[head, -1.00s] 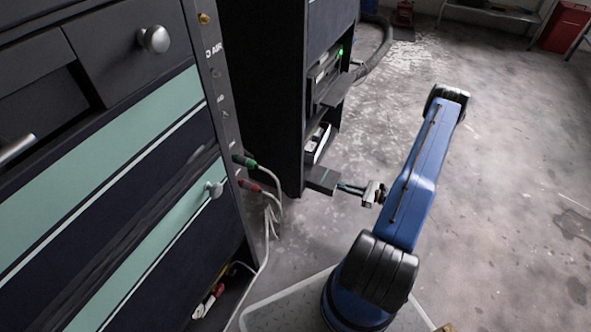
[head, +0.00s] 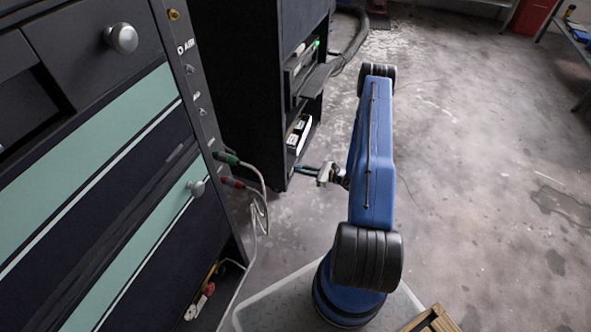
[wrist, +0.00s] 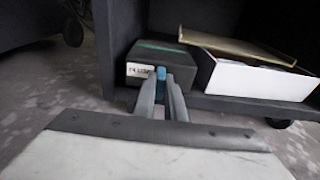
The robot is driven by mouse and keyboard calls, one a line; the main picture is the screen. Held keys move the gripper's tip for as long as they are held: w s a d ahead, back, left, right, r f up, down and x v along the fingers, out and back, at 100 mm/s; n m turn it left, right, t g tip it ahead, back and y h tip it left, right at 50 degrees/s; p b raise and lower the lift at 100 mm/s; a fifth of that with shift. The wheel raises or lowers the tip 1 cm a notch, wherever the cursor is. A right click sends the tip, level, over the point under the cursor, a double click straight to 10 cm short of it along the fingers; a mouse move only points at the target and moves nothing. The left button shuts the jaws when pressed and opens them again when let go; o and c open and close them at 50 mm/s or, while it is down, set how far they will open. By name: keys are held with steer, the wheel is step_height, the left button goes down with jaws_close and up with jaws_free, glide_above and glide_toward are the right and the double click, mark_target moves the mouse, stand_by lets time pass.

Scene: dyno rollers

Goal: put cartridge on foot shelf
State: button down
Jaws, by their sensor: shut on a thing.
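The cartridge (wrist: 150,58) is a dark box with a green stripe on top and a white label on its front. In the wrist view it is inside the foot shelf (wrist: 235,104), at the left by the dark side wall. My gripper (wrist: 160,82) is shut on its front, with a blue bit showing between the fingertips. I cannot tell whether the cartridge rests on the shelf or hangs just above it. In the head view my gripper (head: 300,170) reaches into the low opening of the dark cabinet, and the cartridge is hidden there.
A white open box (wrist: 255,77) stands on the shelf close right of the cartridge. Another shelf (head: 318,80) juts out above. A drawer cabinet (head: 120,180) with cables (head: 255,190) stands at left. Open floor (head: 460,170) lies to the right.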

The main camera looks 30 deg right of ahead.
steer(key=x, duration=0.3)
steer(key=shift+w+a+r, duration=0.1)
steer(key=shift+a, duration=0.05)
steer(key=shift+f, duration=0.25)
steer(key=shift+f, duration=0.1)
steer(key=c, duration=1.8)
jaws_free()
steer(key=shift+d+r, duration=0.2)
steer(key=shift+d, duration=0.05)
steer(key=v, duration=1.1)
steer(key=shift+s+d, duration=0.15)
steer(key=shift+s, duration=0.25)
